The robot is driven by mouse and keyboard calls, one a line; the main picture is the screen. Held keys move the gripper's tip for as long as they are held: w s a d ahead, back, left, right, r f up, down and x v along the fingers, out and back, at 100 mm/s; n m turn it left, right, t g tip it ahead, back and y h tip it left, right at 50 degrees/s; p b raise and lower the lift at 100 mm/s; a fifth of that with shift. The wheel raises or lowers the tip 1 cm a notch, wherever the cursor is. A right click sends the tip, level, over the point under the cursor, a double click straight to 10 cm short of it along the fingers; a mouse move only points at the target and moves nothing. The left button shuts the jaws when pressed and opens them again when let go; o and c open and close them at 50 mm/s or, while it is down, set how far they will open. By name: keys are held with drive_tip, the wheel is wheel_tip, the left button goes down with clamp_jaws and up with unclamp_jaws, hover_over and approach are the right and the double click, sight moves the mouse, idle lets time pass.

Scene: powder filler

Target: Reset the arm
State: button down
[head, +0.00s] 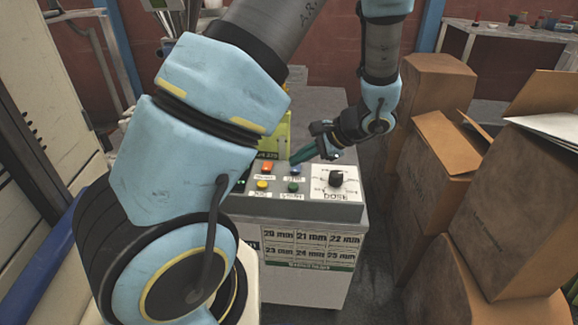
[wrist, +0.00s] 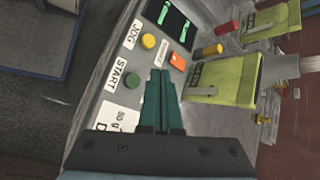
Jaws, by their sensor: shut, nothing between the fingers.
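My gripper (head: 297,158) is above the sloped control panel (head: 312,211) of the filler machine, pointing left and down. Its teal fingers are closed together with nothing between them, and they show in the wrist view (wrist: 160,73). In the wrist view the fingertips appear close to the orange button (wrist: 177,62); I cannot tell whether they touch the panel. The panel also carries a yellow button (wrist: 148,41), a green START button (wrist: 132,80) and, in the head view, a black DOSE knob (head: 336,179). My arm covers part of the machine's left side.
Brown cardboard boxes (head: 430,95) are stacked close on the right. Yellow-green brackets (wrist: 225,80) rise behind the panel. A side table (head: 510,32) with small items stands at the back right. A narrow strip of floor (head: 375,270) lies between machine and boxes.

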drive_tip(key=s+a+r+n+g+h+p, duration=0.1)
drive_tip(key=s+a+r+n+h+p, duration=0.2)
drive_tip(key=a+r+n, duration=0.3)
drive_tip(key=s+a+r+n+g+h+p, duration=0.1)
drive_tip(key=s+a+r+n+h+p, duration=0.3)
drive_tip(key=a+r+n, duration=0.3)
drive_tip(key=shift+s+a+r+n+g+h, duration=0.15)
drive_tip(key=shift+a+r+n+g+h, duration=0.35)
drive_tip(key=shift+r, duration=0.85)
drive_tip(key=shift+a, duration=0.1)
